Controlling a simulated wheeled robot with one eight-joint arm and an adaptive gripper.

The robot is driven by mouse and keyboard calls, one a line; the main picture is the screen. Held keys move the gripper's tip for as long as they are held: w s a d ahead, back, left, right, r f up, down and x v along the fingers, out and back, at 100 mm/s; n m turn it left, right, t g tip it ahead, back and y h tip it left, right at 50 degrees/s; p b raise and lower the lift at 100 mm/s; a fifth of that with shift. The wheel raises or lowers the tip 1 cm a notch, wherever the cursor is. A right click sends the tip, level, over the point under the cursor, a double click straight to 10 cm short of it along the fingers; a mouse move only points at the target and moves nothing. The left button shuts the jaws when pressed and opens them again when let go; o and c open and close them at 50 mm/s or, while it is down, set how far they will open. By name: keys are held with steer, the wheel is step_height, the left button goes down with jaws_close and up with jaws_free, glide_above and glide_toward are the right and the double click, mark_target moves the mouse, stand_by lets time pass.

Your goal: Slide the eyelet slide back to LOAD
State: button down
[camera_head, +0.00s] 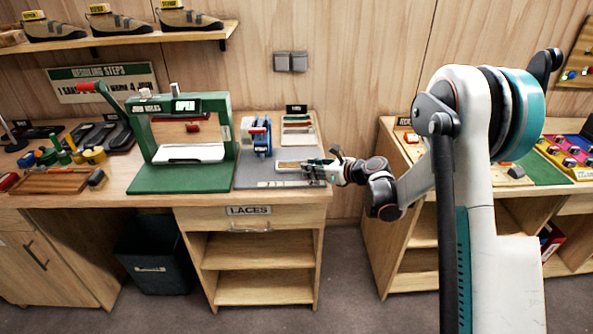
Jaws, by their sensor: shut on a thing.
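A small blue press (262,136) stands on a grey base plate (246,179) on the wooden bench. The eyelet slide (288,164) looks like a low, pale piece in front and to the right of the press. My gripper (308,167) reaches in from the right, low over the plate, and is shut on the slide's right end. The fingers hide the exact contact. I cannot read a LOAD mark at this size.
A green frame machine (222,150) on a green base stands left of the plate. A small tray (298,137) lies behind my gripper. The LACES drawer (249,221) is below the bench top. A floor gap separates this bench from the right bench (398,150).

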steer(key=shift+d, duration=1.1)
steer(key=c, duration=1.8)
jaws_free()
steer(key=shift+o, duration=0.2)
steer(key=shift+d, duration=0.25)
steer(key=v, duration=1.2)
steer(key=shift+a, duration=0.1)
